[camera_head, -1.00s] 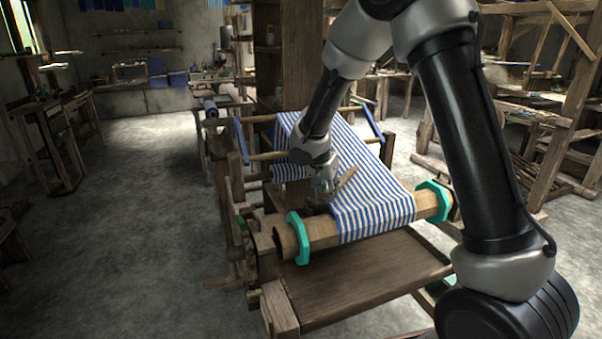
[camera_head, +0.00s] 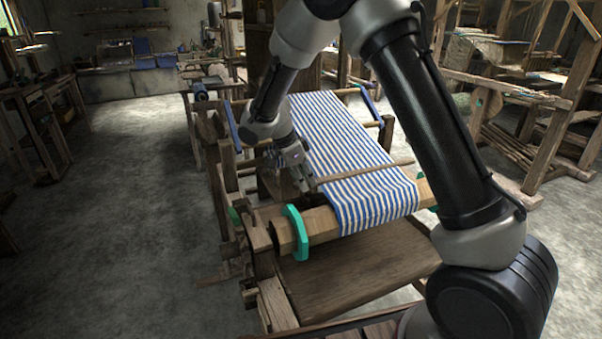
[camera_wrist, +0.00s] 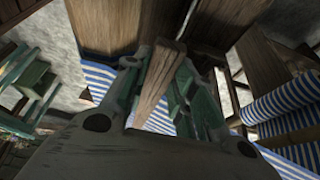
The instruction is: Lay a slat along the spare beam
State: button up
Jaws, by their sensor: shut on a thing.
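A thin wooden slat (camera_head: 365,172) reaches out to the right from my gripper (camera_head: 310,184), over the blue-and-white striped cloth (camera_head: 350,150). My gripper is shut on one end of the slat, which also shows between the fingers (camera_wrist: 165,75) in the wrist view (camera_wrist: 158,90). The slat runs nearly along the front wooden beam (camera_head: 318,224), a little behind it; I cannot tell whether it touches the cloth. The beam carries a teal ring (camera_head: 296,232) at its left end and another, partly hidden by my arm, at its right. I cannot tell which beam is the spare one.
A wide wooden board (camera_head: 350,275) lies in front of and below the beam. Loom posts stand close to the left of my gripper. Another wooden frame (camera_head: 545,120) stands at the right. The floor (camera_head: 130,220) at the left is open.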

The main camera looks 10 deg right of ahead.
aim_at(321, 211)
jog(key=shift+s+d+f, duration=0.15)
jog(key=shift+s+f, duration=0.1)
jog(key=shift+s, duration=0.45)
jog(key=shift+s+d+f, duration=0.1)
jog(key=shift+s+f, duration=0.2)
jog(key=shift+s, duration=0.45)
jog(key=shift+s+d+f, duration=0.15)
jog(key=shift+s+f, duration=0.1)
jog(key=shift+s, duration=0.45)
jog(key=shift+s+d+f, duration=0.15)
jog(key=shift+s+f, duration=0.05)
jog(key=shift+s, duration=0.6)
jog(key=shift+s+d+f, duration=0.15)
jog(key=shift+s+f, duration=0.05)
jog(key=shift+s, duration=0.55)
jog(key=shift+s+d+f, duration=0.15)
jog(key=shift+s+f, duration=0.05)
jog(key=shift+s, duration=0.6)
jog(key=o, duration=1.1)
